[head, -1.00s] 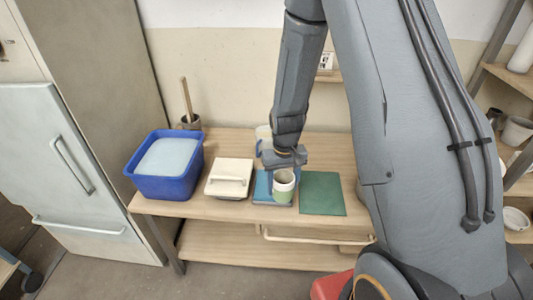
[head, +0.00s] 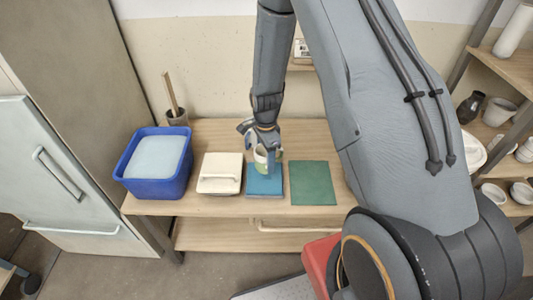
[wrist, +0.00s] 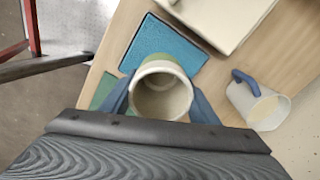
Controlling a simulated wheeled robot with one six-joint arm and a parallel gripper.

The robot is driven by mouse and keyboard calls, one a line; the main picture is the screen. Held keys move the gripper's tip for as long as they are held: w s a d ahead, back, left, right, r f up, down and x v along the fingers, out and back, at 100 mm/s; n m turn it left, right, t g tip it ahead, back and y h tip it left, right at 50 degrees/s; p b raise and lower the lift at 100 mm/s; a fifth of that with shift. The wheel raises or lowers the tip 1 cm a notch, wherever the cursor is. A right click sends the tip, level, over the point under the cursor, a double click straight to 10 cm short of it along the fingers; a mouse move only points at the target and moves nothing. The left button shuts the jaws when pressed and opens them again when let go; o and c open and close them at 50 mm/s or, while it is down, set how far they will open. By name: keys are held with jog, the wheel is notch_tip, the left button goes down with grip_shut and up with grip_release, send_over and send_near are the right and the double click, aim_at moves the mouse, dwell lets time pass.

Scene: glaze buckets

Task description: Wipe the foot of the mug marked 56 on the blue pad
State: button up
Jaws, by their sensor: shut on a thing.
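My gripper (head: 267,160) is shut on a cream mug with a green band (head: 260,156). In the wrist view the mug (wrist: 164,92) sits between the two blue fingers, its open mouth facing the camera. No number can be read on it, and its foot is hidden. The blue pad (head: 264,186) lies on the table, and the mug is at its back edge in the head view. I cannot tell whether the mug touches the pad. The wrist view shows the pad (wrist: 165,46) just beyond the mug.
A green mat (head: 312,184) lies right of the pad, and a white lidded box (head: 220,168) stands left. A blue tub (head: 153,188) is farther left. A pale jug with a blue handle (wrist: 262,108) stands close by in the wrist view. Shelves with pottery are at right.

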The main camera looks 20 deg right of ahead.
jog(key=m, duration=0.3)
jog(key=shift+w+p, duration=0.25)
jog(key=shift+p, duration=0.05)
jog(key=shift+f+b, duration=1.35)
jog(key=shift+f, duration=1.05)
jog(key=shift+f+b, duration=0.35)
jog(key=shift+f, duration=0.2)
jog(key=shift+w, duration=0.1)
